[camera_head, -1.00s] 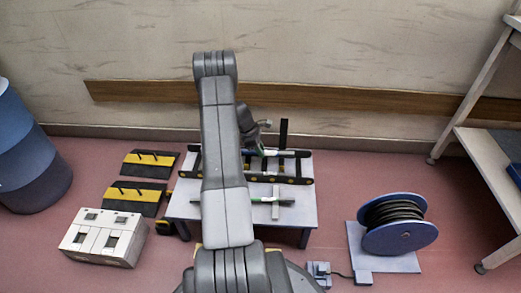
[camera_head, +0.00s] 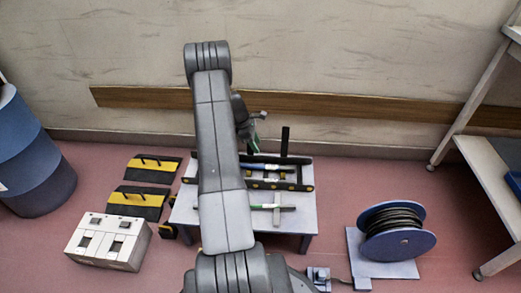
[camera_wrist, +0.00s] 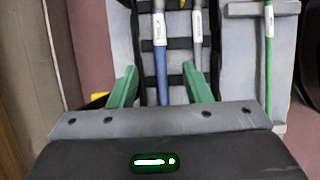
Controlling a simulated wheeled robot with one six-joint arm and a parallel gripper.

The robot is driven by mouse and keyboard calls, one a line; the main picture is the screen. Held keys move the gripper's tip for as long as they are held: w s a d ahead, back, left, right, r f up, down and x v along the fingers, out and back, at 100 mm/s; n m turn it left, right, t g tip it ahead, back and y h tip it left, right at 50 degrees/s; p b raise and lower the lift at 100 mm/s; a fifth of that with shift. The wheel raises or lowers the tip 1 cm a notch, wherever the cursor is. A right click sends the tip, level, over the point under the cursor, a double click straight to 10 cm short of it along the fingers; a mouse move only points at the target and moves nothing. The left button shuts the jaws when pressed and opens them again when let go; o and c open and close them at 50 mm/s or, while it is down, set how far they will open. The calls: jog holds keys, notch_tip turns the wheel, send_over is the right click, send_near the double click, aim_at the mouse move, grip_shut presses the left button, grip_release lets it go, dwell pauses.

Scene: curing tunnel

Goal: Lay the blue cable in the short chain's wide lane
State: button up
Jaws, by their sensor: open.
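The blue cable (camera_wrist: 162,75), with a white label, lies lengthwise in the left lane of a black ladder-like chain (camera_wrist: 178,80) in the wrist view. A grey cable (camera_wrist: 197,22), also labelled, lies in the lane to its right. My gripper (camera_wrist: 159,66) is open, its green fingers apart on either side of the blue cable's line, and it appears to be above the chain, not holding anything. In the head view my gripper (camera_head: 254,147) is over the chain (camera_head: 298,186) on the table; my arm hides the chain's left part.
A green cable (camera_wrist: 269,60) lies on a grey holder beside the chain. The grey table (camera_head: 302,222) bears both. Yellow-black ramps (camera_head: 140,203) and a white box (camera_head: 108,243) stand left, a cable reel (camera_head: 398,240) right. A wall is behind.

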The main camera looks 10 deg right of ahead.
jog(key=p+v, duration=0.1)
jog(key=v, duration=0.3)
jog(key=shift+a+r, duration=0.15)
jog(key=shift+r, duration=0.1)
dwell(0.9)
